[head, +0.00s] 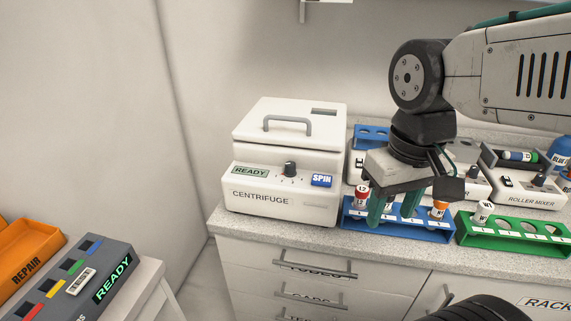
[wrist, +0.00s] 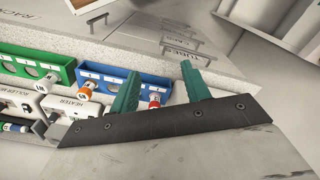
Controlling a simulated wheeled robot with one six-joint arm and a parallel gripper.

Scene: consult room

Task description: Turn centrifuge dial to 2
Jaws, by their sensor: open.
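The white centrifuge (head: 284,165) stands at the left end of the counter in the head view, its lid with a grey handle closed. Its black dial (head: 290,169) sits on the front panel between the green READY display (head: 250,171) and the blue SPIN button (head: 321,180). The dial's pointer setting is too small to read. My gripper (head: 392,216) is to the right of the centrifuge, open and empty, pointing down in front of the blue tube rack.
A blue rack (head: 352,228) with tubes stands behind my fingers. A green rack (head: 520,243) and a roller mixer (head: 527,200) are farther right. Drawers with handles (head: 315,268) are below the counter. An orange REPAIR bin (head: 28,248) is at the left.

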